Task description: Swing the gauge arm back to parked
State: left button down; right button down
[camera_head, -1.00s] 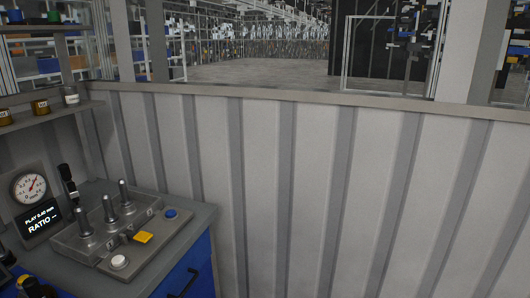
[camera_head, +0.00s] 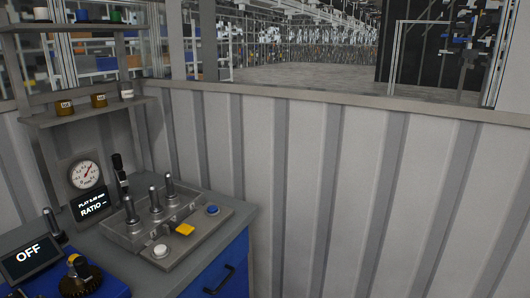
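A round white dial gauge (camera_head: 86,175) with a red needle stands on the bench at the left. A dark display (camera_head: 92,205) below it reads "PLAY" and "RATIO --". A black-handled upright piece (camera_head: 119,168) stands just right of the gauge; I cannot tell if it is the gauge arm or how it is set. Neither of my grippers is in view.
A grey control box (camera_head: 205,232) has several upright levers, a yellow switch (camera_head: 185,230), a blue button (camera_head: 213,210) and a white button (camera_head: 160,251). An "OFF" screen (camera_head: 28,256) and a dark-and-brass part (camera_head: 80,276) are at lower left. A shelf (camera_head: 85,113) hangs above.

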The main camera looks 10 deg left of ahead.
aim_at(117, 161)
jog(key=u, duration=1.4)
